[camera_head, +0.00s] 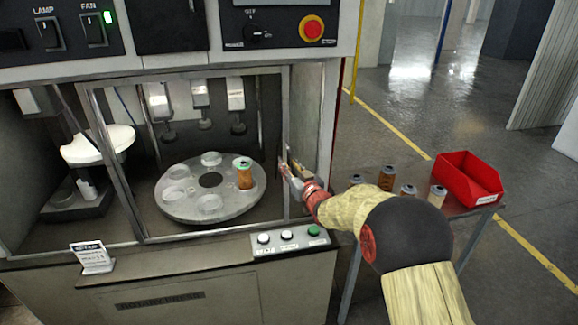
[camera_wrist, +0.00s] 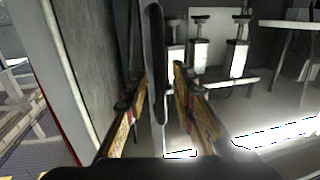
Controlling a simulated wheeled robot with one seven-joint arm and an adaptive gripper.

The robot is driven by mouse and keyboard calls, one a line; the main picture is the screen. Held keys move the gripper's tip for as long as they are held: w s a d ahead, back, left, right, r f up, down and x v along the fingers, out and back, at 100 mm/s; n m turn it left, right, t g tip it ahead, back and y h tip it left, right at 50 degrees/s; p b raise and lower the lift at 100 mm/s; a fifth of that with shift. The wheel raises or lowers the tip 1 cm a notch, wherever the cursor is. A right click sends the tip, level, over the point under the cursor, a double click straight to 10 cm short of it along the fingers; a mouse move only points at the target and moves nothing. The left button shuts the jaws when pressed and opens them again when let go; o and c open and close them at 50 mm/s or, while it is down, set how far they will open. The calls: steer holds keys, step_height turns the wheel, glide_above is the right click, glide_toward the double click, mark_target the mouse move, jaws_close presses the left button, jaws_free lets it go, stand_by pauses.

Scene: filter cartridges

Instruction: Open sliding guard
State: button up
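The sliding guard (camera_head: 285,110) is a grey metal frame with a clear pane. It stands in front of the round turntable (camera_head: 180,207) in the machine's opening. Its upright dark handle (camera_wrist: 154,50) shows in the wrist view. My gripper (camera_head: 289,168) is at the guard's right edge. In the wrist view my gripper (camera_wrist: 158,88) has its two fingers apart, one on each side of the handle. Gaps seem to show between handle and fingers; contact is not clear. The handle is hard to make out in the head view.
A brown cartridge (camera_head: 244,178) stands on the turntable. A push-button panel (camera_head: 290,240) is below the guard, and a small sign (camera_head: 92,257) stands on the left ledge. A side table at right holds several cartridges and a red bin (camera_head: 466,180).

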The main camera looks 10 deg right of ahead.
steer(key=shift+c, duration=0.7)
jaws_close()
